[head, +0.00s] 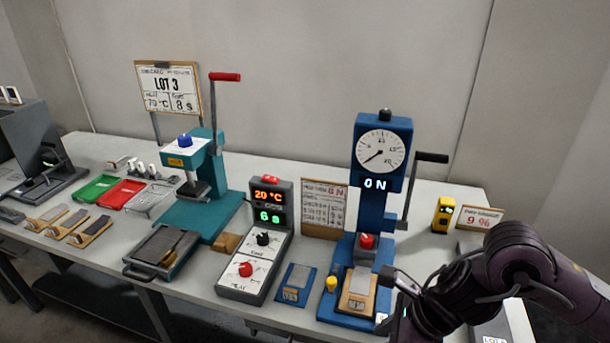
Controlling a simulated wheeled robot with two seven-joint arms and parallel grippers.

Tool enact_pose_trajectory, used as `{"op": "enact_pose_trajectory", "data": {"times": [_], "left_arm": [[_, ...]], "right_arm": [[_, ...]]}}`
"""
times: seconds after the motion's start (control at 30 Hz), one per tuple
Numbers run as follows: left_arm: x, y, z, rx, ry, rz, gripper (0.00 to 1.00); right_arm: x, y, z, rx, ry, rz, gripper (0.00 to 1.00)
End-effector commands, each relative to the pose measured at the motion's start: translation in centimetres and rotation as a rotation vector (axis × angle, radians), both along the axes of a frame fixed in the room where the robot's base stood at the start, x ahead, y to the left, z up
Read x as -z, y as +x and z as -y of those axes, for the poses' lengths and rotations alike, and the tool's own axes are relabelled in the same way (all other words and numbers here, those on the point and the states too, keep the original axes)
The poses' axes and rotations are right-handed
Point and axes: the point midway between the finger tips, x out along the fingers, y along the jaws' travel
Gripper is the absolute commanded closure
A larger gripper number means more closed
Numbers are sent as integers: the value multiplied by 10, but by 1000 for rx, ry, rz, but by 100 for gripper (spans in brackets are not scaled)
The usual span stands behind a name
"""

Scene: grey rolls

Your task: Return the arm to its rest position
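My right arm comes in from the lower right, dark purple, its wrist bent over the table's front right. My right gripper (396,290) is beside the base of the blue press (374,215), just right of its wood-and-grey plate. The wrist hides most of its fingers, so I cannot tell whether it is open or shut or whether it touches the press. My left arm and gripper are not in view.
A teal press (205,205), a control box (262,245) reading 20 °C and 6 s, a yellow device (442,214) and coloured trays (96,190) stand on the white table (205,292). A grey wall is behind.

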Motion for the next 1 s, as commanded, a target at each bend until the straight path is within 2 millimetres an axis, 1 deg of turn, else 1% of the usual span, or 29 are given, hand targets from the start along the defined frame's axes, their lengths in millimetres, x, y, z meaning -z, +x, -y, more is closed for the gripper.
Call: {"op": "enact_pose_trajectory", "data": {"times": [0.03,0.17,0.37,0.47,0.53,0.57,0.63,0.67,0.7,0.77,0.8,0.87,0.9,1.0], "left_arm": [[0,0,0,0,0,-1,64],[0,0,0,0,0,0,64],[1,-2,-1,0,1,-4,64],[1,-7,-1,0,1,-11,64],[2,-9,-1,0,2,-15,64],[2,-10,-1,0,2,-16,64],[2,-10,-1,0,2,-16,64],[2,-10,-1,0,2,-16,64],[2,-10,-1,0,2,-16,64],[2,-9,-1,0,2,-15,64],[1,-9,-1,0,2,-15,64],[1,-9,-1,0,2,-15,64],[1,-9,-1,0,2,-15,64],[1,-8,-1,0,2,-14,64]], "right_arm": [[1,0,-9,23,26,0,66],[1,3,-33,111,103,0,66],[-6,9,-79,335,294,-29,66],[-14,13,-102,507,430,-76,66],[-22,17,-116,671,550,-133,66],[-26,20,-121,756,607,-167,66],[-36,27,-127,1002,760,-271,66],[-39,31,-126,1122,829,-325,66],[-41,36,-121,1290,915,-402,66],[-40,41,-106,1552,1036,-526,66],[-35,43,-92,1737,1108,-610,66],[-24,42,-69,2012,1199,-730,66],[-14,38,-53,2186,1247,-800,66],[12,22,-18,2571,1331,-935,66]]}}
